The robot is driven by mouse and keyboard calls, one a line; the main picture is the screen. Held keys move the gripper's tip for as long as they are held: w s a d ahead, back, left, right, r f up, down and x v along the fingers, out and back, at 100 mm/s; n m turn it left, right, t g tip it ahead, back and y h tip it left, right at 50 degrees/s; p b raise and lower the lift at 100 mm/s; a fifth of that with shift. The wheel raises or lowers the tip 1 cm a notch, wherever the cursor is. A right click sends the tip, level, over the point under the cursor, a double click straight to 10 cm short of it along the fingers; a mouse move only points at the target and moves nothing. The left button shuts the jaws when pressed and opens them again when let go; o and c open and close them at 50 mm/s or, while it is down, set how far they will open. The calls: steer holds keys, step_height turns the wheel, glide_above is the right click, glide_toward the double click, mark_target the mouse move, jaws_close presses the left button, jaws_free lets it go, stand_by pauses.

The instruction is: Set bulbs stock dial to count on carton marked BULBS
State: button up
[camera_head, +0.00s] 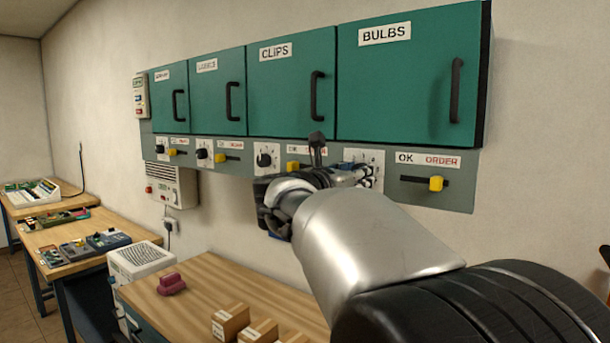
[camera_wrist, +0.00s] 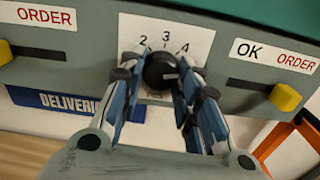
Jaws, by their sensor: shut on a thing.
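The bulbs stock dial is a black round knob (camera_wrist: 161,70) on a white plate (camera_wrist: 193,31) under the green BULBS cabinet (camera_head: 412,85). In the wrist view the numbers 2, 3 and 4 show above the knob; the lower part of the scale is mostly hidden by my fingers. My gripper (camera_wrist: 160,85) is shut on the knob, one finger on each side. In the head view my gripper (camera_head: 352,176) reaches the plate (camera_head: 376,156) and covers much of it. I cannot tell which number the knob points to. No carton marked BULBS is readable; small cartons (camera_head: 230,322) stand on the bench.
Right of the dial is an OK/ORDER slider with a yellow knob (camera_head: 436,184). Other dials (camera_head: 265,160) and sliders sit to the left under the CLIPS cabinet (camera_head: 290,82) and its neighbours. A blue DELIVERIES sign (camera_wrist: 70,102) is below. The wooden bench (camera_head: 205,285) holds a pink object (camera_head: 172,285).

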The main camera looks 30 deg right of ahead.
steer(key=shift+m, duration=0.4)
steer(key=o, duration=1.1)
steer(key=shift+c, duration=0.2)
steer(key=shift+a, duration=0.1)
steer(key=v, duration=1.1)
steer(key=shift+s+a, duration=0.15)
steer(key=shift+a, duration=0.25)
